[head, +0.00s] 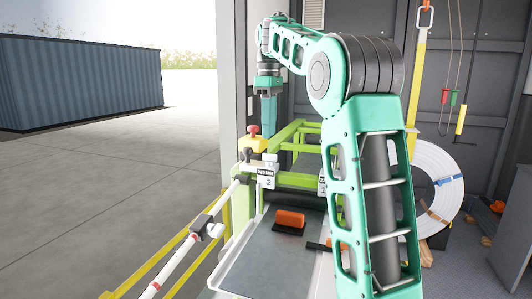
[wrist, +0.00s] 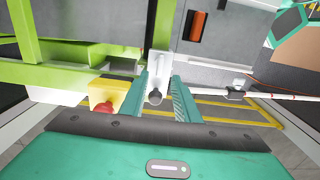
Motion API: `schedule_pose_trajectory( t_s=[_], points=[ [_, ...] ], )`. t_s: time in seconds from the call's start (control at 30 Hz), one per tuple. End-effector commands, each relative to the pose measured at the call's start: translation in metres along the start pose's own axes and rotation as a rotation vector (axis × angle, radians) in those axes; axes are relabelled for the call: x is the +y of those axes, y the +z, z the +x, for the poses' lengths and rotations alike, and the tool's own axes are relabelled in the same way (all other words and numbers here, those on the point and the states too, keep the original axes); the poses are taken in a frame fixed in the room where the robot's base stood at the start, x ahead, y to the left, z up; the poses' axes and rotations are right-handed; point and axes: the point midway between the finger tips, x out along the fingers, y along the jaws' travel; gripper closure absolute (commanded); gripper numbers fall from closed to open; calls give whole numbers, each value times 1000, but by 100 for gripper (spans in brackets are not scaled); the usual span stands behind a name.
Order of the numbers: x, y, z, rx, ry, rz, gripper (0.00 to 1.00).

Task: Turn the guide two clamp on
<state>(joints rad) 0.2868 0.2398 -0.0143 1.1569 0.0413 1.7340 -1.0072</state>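The guide two clamp (head: 269,160) is a pale bracket above a white sign with a "2" (head: 265,180), at the near end of the green frame. In the wrist view it shows as a white bracket (wrist: 160,66) with a dark round knob (wrist: 155,97). My gripper (head: 267,121) points down above the clamp in the head view. In the wrist view my gripper (wrist: 161,82) has its two green fingers apart, with the knob seen between them. I see no contact with the knob.
A yellow box with a red button (head: 254,138) stands close beside the clamp; it also shows left of the fingers in the wrist view (wrist: 108,93). A red-and-white bar (head: 190,238) runs along the left. An orange block (head: 289,218) lies on the grey table (head: 265,262).

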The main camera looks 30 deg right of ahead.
Motion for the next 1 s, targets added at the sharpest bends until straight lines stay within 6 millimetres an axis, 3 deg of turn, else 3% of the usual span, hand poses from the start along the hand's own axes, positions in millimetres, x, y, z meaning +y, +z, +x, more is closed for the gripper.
schedule_pose_trajectory(
  t_s=[0.2,0.4,0.83,0.87,0.97,1.0],
  points=[
    [1,2,40,-1,-2,4,71],
    [1,2,64,0,0,5,71],
    [1,2,74,1,2,5,71],
    [1,2,74,1,2,5,74],
    [1,2,74,0,2,5,97],
    [1,2,74,1,2,5,100]
  ],
)
